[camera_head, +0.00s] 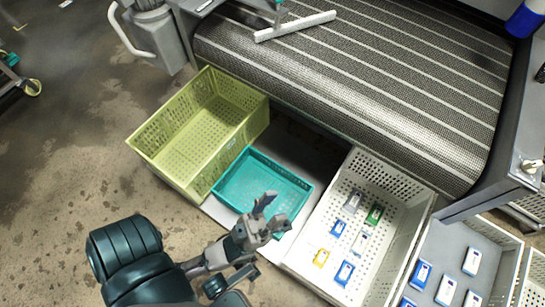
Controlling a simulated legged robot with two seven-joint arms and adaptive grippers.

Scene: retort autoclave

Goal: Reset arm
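The teal tray is shallow and looks empty. My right gripper is not in view.
An empty yellow-green crate (165,171) stands left of the tray. A white crate (407,243) to the right holds several small packs, blue, green and yellow. More packs lie farther right on a grey surface (447,242). A striped conveyor belt (350,75) runs behind; a white bar (295,26) lies on it.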

